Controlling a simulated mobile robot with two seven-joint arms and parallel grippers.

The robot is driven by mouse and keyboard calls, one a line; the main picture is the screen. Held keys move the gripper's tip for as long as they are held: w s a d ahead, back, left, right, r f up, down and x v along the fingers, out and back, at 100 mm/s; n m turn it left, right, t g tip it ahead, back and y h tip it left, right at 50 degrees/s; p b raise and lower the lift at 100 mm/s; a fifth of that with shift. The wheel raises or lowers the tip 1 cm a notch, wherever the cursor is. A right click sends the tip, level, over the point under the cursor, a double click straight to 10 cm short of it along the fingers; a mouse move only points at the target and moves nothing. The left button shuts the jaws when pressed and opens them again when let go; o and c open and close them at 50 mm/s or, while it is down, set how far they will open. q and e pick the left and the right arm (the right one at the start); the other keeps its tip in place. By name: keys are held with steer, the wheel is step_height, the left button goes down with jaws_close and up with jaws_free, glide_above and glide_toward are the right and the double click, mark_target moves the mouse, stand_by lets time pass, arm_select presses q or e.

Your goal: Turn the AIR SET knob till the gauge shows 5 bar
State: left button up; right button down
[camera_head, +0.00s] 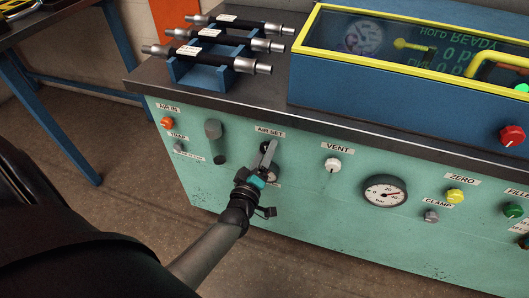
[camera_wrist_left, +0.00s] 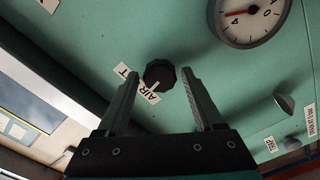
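The AIR SET knob (camera_wrist_left: 159,74) is black and ribbed, on the green panel, with its white label (camera_wrist_left: 150,92) partly hidden behind it. In the left wrist view it lies between the fingertips of my left gripper (camera_wrist_left: 160,80). The gripper is open, with gaps on both sides of the knob. The depth between fingertips and knob is hard to tell. A white gauge (camera_wrist_left: 252,17) with a red needle is beside the knob, cut by the frame's top edge; its exact reading is unclear. In the head view my left gripper (camera_head: 264,160) is below the AIR SET label (camera_head: 269,131) and covers much of that gauge.
The panel also bears a white VENT knob (camera_head: 332,165), a second gauge (camera_head: 385,190), a yellow ZERO knob (camera_head: 455,196) and an orange knob (camera_head: 167,123). A grey filter bowl (camera_head: 213,130) stands out left of my gripper. Hoses (camera_head: 217,60) lie on a blue rack above.

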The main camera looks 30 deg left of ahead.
arm_select(q)
steer(key=shift+o, duration=0.7)
steer(key=shift+s+d, duration=0.1)
steer(key=shift+s, duration=0.4)
steer(key=p+v, duration=0.3)
steer(key=v, duration=1.1)
arm_select(e)
steer(key=s+d, duration=0.3)
steer(key=s, duration=0.2)
steer(key=shift+s+d+f, duration=0.15)
steer(key=shift+s+f, duration=0.05)
steer(key=shift+f, duration=0.2)
arm_select(q)
steer(key=shift+d, duration=0.2)
